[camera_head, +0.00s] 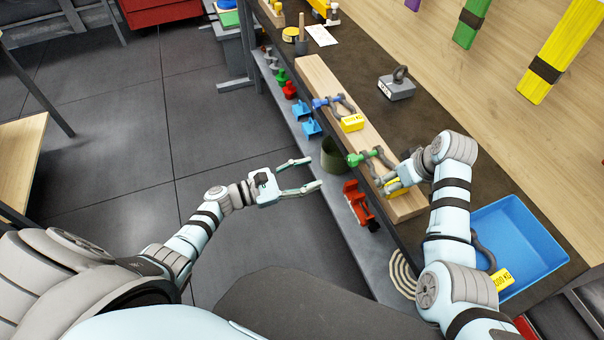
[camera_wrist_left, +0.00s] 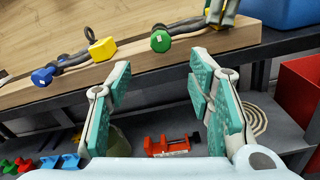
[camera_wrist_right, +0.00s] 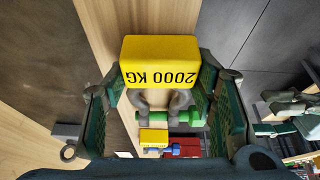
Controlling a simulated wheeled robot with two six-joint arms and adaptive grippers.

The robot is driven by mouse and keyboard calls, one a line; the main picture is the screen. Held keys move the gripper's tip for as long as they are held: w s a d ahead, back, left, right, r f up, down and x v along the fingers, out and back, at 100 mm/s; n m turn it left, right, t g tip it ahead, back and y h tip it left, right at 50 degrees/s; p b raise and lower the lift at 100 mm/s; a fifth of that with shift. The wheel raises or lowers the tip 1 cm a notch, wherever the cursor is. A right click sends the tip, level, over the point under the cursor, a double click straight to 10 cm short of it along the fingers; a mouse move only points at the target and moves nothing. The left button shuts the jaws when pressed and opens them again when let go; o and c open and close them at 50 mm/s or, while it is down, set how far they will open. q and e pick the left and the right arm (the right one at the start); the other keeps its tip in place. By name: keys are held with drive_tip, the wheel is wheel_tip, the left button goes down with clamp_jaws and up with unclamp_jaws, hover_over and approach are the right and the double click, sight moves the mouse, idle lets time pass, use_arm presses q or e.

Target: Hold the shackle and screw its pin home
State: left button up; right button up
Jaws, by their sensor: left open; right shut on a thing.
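A grey shackle with a green pin (camera_head: 368,157) lies on the wooden beam (camera_head: 405,209), and it carries a yellow tag (camera_wrist_right: 160,62) marked 2000 KG. My right gripper (camera_head: 393,183) is shut on this shackle at its yellow tag end. In the right wrist view the tag sits between the fingers, with the grey bow and green pin beyond it. The round green pin head (camera_wrist_left: 160,41) faces my left gripper (camera_wrist_left: 163,70), apart from it. The left gripper is open and empty, beside the bench. How deep the pin sits cannot be told.
A shackle with a blue pin (camera_head: 325,102) and yellow tag (camera_head: 352,123) lies farther along the beam. A blue tray (camera_head: 535,246) holds another tagged shackle. A red clamp-like thing (camera_head: 357,203) and a dark green bin (camera_head: 334,155) are on the lower shelf.

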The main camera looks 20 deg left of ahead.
drive_tip(key=shift+s+f, duration=0.1)
drive_tip(key=shift+f, duration=0.05)
drive_tip(key=o, duration=1.1)
use_arm(q)
drive_tip(key=shift+s+a+f, duration=0.1)
drive_tip(key=shift+s+a, duration=0.35)
drive_tip(key=shift+a, duration=0.15)
use_arm(e)
drive_tip(key=shift+o, duration=1.3)
use_arm(q)
drive_tip(key=shift+s, duration=0.1)
use_arm(e)
drive_tip(key=v, duration=1.2)
